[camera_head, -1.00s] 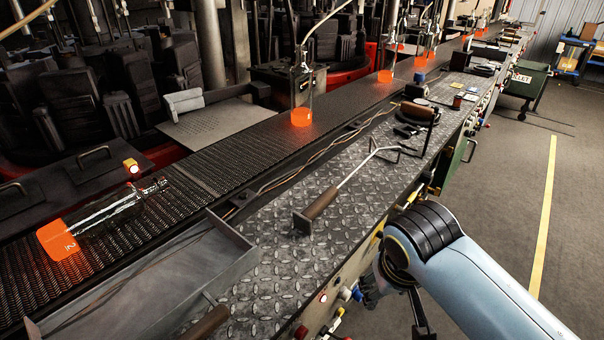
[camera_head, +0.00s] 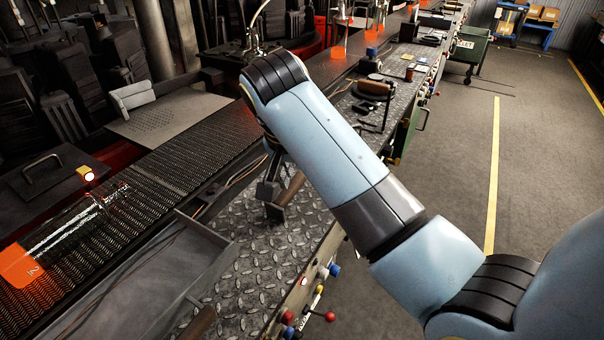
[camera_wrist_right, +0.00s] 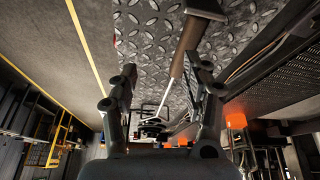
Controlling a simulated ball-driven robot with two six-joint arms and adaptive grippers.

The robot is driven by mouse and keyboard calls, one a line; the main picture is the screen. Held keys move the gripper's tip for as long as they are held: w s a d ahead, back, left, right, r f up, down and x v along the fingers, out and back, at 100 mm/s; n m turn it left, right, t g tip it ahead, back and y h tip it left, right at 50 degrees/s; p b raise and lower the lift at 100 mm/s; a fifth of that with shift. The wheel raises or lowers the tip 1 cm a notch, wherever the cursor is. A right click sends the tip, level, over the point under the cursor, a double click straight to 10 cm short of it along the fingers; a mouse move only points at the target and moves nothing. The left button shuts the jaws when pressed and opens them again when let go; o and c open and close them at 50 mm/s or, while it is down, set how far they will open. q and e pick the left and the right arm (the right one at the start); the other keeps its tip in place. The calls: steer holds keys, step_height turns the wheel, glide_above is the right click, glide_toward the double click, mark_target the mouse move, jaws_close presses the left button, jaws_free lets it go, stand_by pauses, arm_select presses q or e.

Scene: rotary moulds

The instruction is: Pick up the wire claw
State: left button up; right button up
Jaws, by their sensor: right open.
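The wire claw has a brown handle with a flat end block and a thin metal shaft. In the head view its handle (camera_head: 291,188) shows on the diamond-plate bench; my right arm hides much of the shaft. My right gripper (camera_head: 268,184) is over the bench beside the handle, partly hidden behind its own arm. In the right wrist view the open gripper (camera_wrist_right: 163,74) has the claw's handle (camera_wrist_right: 188,40) and shaft between or just beyond its fingers, nearer the right finger. I cannot tell whether they touch. My left gripper is not in view.
A grey metal trough (camera_head: 205,240) lies left of the handle. The conveyor (camera_head: 160,185) carries a glowing orange piece (camera_head: 22,268). A dark stand with a brown pad (camera_head: 374,90) is farther along the bench. Knobs and buttons (camera_head: 318,292) line the bench's front edge.

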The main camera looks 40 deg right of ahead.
mark_target(295, 180)
steer(key=w+r, duration=0.1)
steer(key=w+r+m, duration=0.2)
steer(key=shift+w+a+r, duration=0.25)
steer(key=shift+a, duration=0.1)
steer(key=shift+w+h, duration=0.3)
steer(key=shift+m, duration=0.3)
steer(key=x, duration=0.4)
steer(key=shift+s+d+f, duration=0.1)
steer(key=shift+d+f, duration=0.1)
steer(key=shift+f, duration=0.15)
steer(key=f, duration=0.2)
steer(key=d+f+p, duration=0.1)
steer(key=f, duration=0.2)
steer(key=shift+f, duration=0.3)
steer(key=shift+r, duration=0.1)
jaws_close()
